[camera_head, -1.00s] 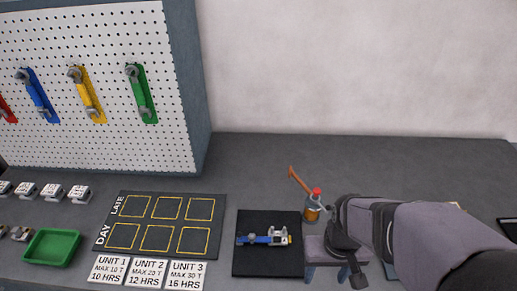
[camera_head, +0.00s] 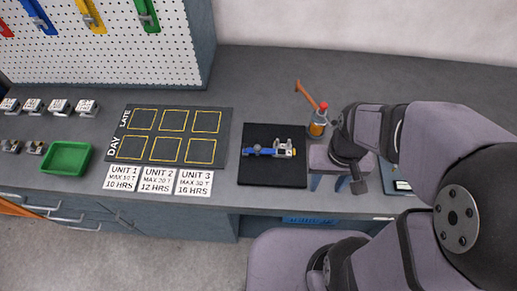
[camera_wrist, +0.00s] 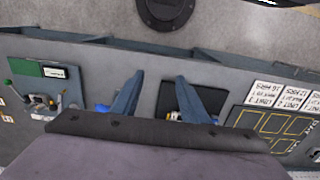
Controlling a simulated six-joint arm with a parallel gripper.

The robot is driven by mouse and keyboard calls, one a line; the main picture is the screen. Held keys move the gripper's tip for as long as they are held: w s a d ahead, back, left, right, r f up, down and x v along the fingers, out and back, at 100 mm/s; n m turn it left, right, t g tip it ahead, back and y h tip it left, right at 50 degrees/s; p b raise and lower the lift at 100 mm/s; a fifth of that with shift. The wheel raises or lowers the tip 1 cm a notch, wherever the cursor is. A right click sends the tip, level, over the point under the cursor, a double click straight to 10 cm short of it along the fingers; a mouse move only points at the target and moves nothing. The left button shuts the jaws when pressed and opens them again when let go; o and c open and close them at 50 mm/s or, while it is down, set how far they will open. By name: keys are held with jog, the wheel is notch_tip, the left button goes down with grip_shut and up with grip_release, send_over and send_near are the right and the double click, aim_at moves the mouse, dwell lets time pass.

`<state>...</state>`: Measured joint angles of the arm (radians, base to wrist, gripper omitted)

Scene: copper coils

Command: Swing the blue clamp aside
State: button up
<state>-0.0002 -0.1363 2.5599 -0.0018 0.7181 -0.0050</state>
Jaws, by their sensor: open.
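The blue clamp (camera_head: 258,153) lies on a black mat (camera_head: 270,178) in the head view, joined to a silver metal piece (camera_head: 284,147) at its right. My gripper (camera_head: 329,186) is to the right of the mat, pointing down, apart from the clamp. In the wrist view its two blue fingers (camera_wrist: 158,88) are spread with nothing between them. There the black mat (camera_wrist: 176,92) shows partly behind the right finger.
An orange-and-clear bottle with a red cap (camera_head: 318,120) and a wooden-handled tool (camera_head: 304,93) stand close behind my gripper. A yellow-squared board (camera_head: 228,150) and white unit cards (camera_head: 158,182) are left of the mat. A green tray (camera_head: 67,158) is farther left.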

jog(key=shift+s+a+f+n, duration=0.15)
jog(key=shift+f+n, duration=0.05)
jog(key=shift+n, duration=0.1)
grip_shut()
jog(key=w+a+f+n+t+h+b, duration=0.1)
jog(key=a+f+n+t+h+b, duration=0.4)
jog(key=n, duration=1.2)
jog(key=a+f+n+t+y+b, duration=0.1)
jog(key=a+f+n+t, duration=0.1)
jog(key=a+n+t, duration=0.3)
jog(key=a+f+n+t+y+b, duration=0.1)
jog(key=a+n+t, duration=0.4)
jog(key=a+n, duration=0.6)
jog(key=a+f+b, duration=0.1)
jog(key=a+f, duration=0.1)
jog(key=a, duration=0.2)
jog(key=shift+a+t, duration=0.3)
jog(key=shift+a, duration=0.1)
jog(key=shift+f, duration=0.1)
